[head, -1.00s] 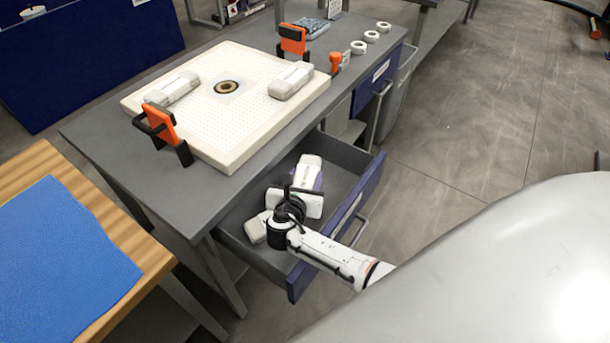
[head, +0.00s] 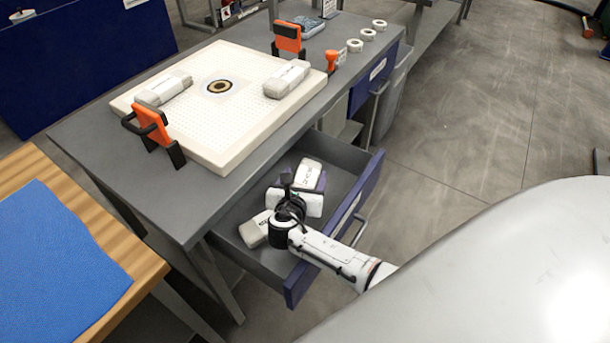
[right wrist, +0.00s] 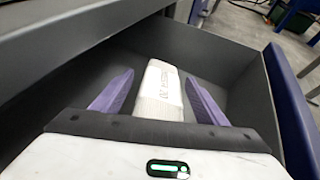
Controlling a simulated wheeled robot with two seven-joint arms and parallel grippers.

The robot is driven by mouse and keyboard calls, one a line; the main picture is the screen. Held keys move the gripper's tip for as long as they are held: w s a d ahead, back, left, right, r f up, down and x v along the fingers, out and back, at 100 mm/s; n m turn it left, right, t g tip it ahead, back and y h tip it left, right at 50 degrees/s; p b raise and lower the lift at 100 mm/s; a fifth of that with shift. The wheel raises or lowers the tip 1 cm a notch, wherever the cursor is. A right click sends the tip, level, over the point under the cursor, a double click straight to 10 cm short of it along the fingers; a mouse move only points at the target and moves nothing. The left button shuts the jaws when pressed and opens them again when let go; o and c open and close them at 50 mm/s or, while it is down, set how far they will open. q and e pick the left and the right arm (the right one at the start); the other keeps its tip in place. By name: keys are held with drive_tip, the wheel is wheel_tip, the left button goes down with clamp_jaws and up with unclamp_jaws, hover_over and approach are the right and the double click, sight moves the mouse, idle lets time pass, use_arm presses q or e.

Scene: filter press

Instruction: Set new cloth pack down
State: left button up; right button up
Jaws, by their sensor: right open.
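A white cloth pack (head: 309,172) with dark print lies in the open drawer (head: 345,190). In the right wrist view this pack (right wrist: 160,92) lies between the two purple fingers, with a gap on each side. My right gripper (right wrist: 160,76) is open around it, low inside the drawer; it also shows in the head view (head: 307,180), where its white body hides the pack's near end. A second white pack (head: 253,231) lies in the drawer to the left of my gripper. My left gripper is not in view.
A white perforated filter plate (head: 205,125) with two packs (head: 165,90) and orange-black handles (head: 152,124) lies on the grey bench. The drawer's blue front (head: 362,200) and the bench edge flank my right arm. White rings (head: 367,34) stand at the back.

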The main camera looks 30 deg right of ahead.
drive_tip(key=p+v, duration=0.1)
drive_tip(key=v, duration=0.9)
drive_tip(key=shift+s+a+r+p, duration=0.1)
drive_tip(key=shift+s+a+p, duration=0.1)
drive_tip(key=shift+a+p, duration=0.1)
drive_tip(key=shift+s+a+r, duration=0.1)
drive_tip(key=shift+s+r, duration=0.05)
drive_tip(key=shift+s, duration=0.05)
drive_tip(key=shift+w, duration=0.1)
